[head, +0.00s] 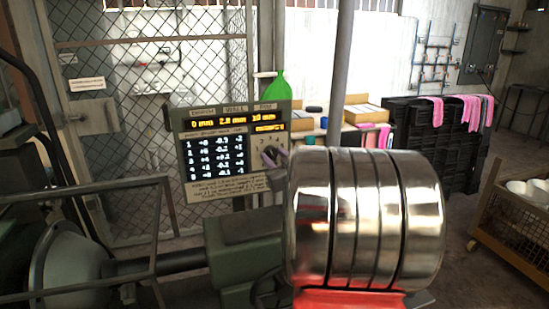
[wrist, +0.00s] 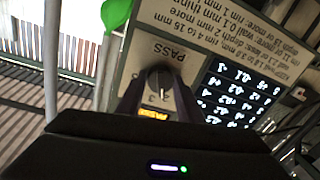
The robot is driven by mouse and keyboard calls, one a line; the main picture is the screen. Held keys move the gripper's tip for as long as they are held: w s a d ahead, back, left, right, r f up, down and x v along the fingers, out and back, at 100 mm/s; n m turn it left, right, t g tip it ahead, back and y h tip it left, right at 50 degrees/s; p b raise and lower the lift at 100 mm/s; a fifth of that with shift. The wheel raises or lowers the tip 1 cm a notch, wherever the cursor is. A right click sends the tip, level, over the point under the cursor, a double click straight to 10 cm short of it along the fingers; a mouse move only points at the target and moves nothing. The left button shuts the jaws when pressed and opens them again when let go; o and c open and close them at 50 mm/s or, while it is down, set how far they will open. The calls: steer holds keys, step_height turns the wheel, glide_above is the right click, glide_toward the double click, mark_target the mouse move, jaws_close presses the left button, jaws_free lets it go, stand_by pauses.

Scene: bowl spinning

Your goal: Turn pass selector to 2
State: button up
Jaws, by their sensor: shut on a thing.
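The pass selector is a small dark knob (wrist: 160,78) on a pale panel, seen upside down in the wrist view below the word PASS. My gripper (wrist: 158,88) is shut on the knob, one dark finger on each side. In the head view my gripper (head: 274,158) reaches the right part of the control panel (head: 222,193) and covers much of the knob. Small digits stand around the knob, partly hidden by the fingers. I cannot tell which digit the pointer marks. A small yellow-lit display (wrist: 154,112) shows between the fingers, its text unreadable.
The panel also carries yellow readouts (head: 235,121) and a lit table of numbers (head: 216,155). Green machinery (head: 240,245) lies below. Black crates (head: 437,140) with pink cloths stand at the back right.

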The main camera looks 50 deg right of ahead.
steer(key=shift+n, duration=1.3)
steer(key=o, duration=1.1)
steer(key=shift+c, duration=0.2)
steer(key=v, duration=1.3)
steer(key=shift+s+a, duration=0.2)
steer(key=shift+s, duration=0.15)
steer(key=shift+r, duration=0.15)
